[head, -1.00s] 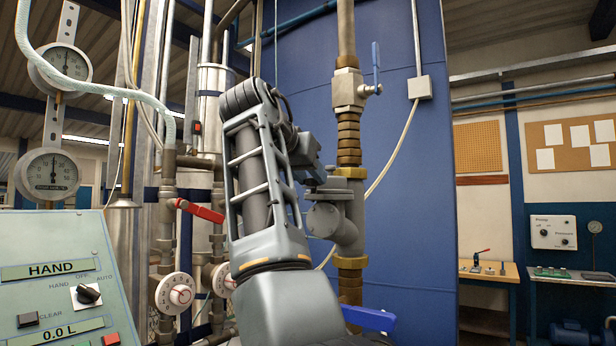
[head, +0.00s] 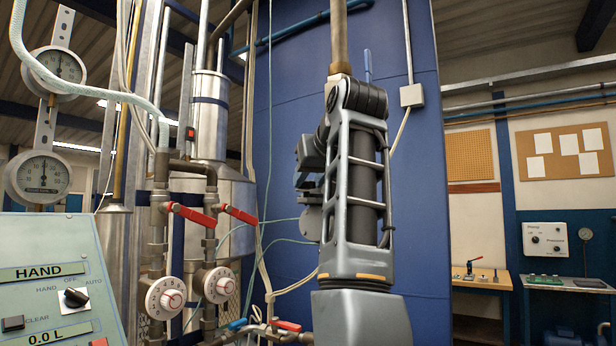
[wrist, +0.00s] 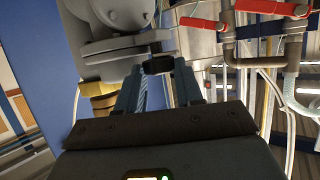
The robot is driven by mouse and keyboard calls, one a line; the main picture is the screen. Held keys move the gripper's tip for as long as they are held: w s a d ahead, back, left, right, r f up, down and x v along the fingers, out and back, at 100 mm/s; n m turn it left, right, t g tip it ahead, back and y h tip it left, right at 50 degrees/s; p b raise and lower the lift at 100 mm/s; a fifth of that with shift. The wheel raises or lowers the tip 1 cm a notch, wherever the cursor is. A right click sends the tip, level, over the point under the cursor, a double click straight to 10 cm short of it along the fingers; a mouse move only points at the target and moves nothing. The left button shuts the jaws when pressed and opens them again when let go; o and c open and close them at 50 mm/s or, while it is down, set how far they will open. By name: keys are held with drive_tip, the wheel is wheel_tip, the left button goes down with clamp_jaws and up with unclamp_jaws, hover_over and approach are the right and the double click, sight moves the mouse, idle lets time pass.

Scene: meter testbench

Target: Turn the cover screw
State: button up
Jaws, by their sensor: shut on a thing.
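In the wrist view, my gripper (wrist: 158,74) has its two blue-grey fingers shut on a small dark piece, apparently the cover screw (wrist: 158,64). The screw sits beside the flanged edge of a grey cast meter body (wrist: 122,45), which has a round grey face (wrist: 122,10). The fingers hide the screw's sides, and I cannot tell how far it is turned. In the head view, my arm stands in front of the meter, and only a grey flange (head: 312,223) shows at its left. The screw and fingertips are hidden there.
Two red valve handles (head: 192,215) (head: 240,215) and two white dials (head: 165,297) (head: 218,285) stand on pipes left of my arm. A green control panel (head: 48,265) is at lower left. A large blue tank (head: 420,200) stands close behind.

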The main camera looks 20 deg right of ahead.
drive_tip(key=shift+d+n+y, duration=0.1)
drive_tip(key=shift+n+y, duration=0.4)
drive_tip(key=shift+y, duration=0.1)
drive_tip(key=o, duration=1)
drive_tip(key=shift+f, duration=0.1)
